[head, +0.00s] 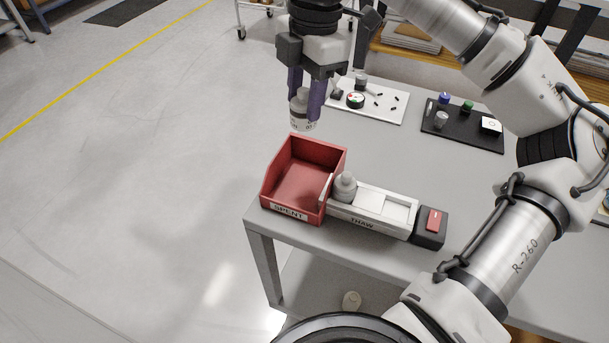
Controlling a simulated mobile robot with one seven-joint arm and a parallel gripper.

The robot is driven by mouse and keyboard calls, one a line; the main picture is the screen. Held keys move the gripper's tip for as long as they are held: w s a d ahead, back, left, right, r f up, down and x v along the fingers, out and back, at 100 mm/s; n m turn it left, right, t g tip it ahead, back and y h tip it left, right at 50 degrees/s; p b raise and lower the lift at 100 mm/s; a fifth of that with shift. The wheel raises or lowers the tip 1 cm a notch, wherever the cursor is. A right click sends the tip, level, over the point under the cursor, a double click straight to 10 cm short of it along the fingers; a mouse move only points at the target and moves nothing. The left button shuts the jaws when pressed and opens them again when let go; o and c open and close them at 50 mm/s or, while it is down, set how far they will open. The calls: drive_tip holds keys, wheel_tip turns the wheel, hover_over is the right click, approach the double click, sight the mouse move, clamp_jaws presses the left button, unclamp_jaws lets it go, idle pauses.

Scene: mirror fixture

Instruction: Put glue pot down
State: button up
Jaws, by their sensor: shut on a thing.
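My gripper (306,92) is shut on a small pale grey pot (301,112), which I take to be the glue pot. The pot hangs upright between the dark purple fingers, which hide part of it. In the picture it shows just above the back edge of the red bin (275,178) labelled SPENT. Its exact height is hard to tell. A similar pale pot (345,184) stands at the left end of the white fixture marked THAW (366,226), beside the bin. The fixture has a recessed slot to the right.
A dark block with a red switch (434,220) ends the fixture. Behind are a white board (390,112) with small parts and a black tray (470,135) with small items. The grey table (420,170) has free room in the middle. My arm spans the right side.

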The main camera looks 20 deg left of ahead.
wheel_tip(320, 180, down, 17)
drive_tip(key=shift+r, duration=0.1)
idle(0.3)
drive_tip(key=shift+f, duration=0.25)
drive_tip(key=o, duration=1.2)
drive_tip(key=shift+r, duration=0.1)
drive_tip(key=r, duration=0.8)
drive_tip(key=w+d+r, duration=0.1)
drive_tip(key=r, duration=0.3)
drive_tip(key=shift+w, duration=0.1)
